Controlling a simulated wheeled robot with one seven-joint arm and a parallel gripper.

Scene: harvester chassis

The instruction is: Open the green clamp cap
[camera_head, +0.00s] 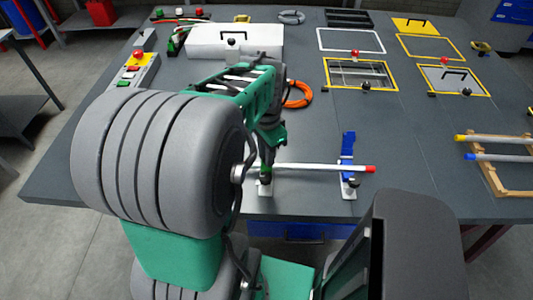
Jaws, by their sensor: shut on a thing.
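My gripper (267,166) points down at the front middle of the table, at the left end of a white rod with a red tip (330,168). It is shut on the green clamp cap (265,177), which is mostly hidden by the fingers. The white clamp base (264,189) stands on the table under it. A blue clamp (347,153) stands to the right near the rod's red end, its blue part upright. The exact angle of the green cap cannot be told.
My arm covers the left front of the view. An orange cable coil (298,95) lies behind the gripper, and a white box (235,42) stands farther back. Yellow-framed hatches (360,74) are at the back right. A wooden rack (500,165) sits at the right edge.

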